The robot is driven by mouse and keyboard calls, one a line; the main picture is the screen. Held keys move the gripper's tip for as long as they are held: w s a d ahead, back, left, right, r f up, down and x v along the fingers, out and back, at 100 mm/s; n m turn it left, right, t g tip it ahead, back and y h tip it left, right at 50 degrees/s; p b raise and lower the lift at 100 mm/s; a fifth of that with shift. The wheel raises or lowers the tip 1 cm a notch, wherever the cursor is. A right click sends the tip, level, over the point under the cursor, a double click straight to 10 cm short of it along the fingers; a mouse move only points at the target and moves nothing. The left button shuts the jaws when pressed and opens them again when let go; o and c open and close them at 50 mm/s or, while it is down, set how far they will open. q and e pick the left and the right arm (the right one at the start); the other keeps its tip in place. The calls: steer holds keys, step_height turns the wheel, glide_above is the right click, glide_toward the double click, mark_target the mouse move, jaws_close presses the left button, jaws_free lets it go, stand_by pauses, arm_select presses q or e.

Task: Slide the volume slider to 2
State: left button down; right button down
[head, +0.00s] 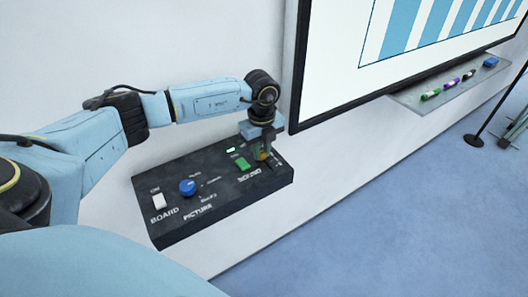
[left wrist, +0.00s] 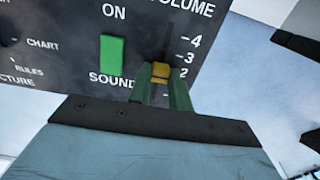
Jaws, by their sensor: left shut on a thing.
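The volume slider has a yellow knob (left wrist: 160,70) in a dark vertical slot under the word VOLUME. In the left wrist view the knob appears about level with the 2 mark (left wrist: 183,73), below the 3 mark; the tilted view leaves its exact setting uncertain. My left gripper (left wrist: 162,84) is shut on the knob, one green finger on each side. In the head view my left gripper (head: 262,151) reaches down to the right end of the black control panel (head: 222,207) and hides most of the slider scale. My right gripper is not in view.
A green SOUND switch (head: 242,163) sits just left of the slider. Farther left are a blue PICTURE knob (head: 187,187) and a white BOARD switch (head: 158,201). A screen (head: 420,50) hangs on the wall, with a marker tray (head: 450,86) below it.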

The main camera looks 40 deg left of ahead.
mark_target(262, 153)
arm_select(q)
steer(key=c, duration=1.3)
jaws_free()
steer(key=shift+r, duration=0.1)
step_height(262, 153, up, 13)
steer(key=shift+r+b, duration=0.15)
steer(key=shift+b, duration=0.55)
steer(key=shift+d, duration=0.1)
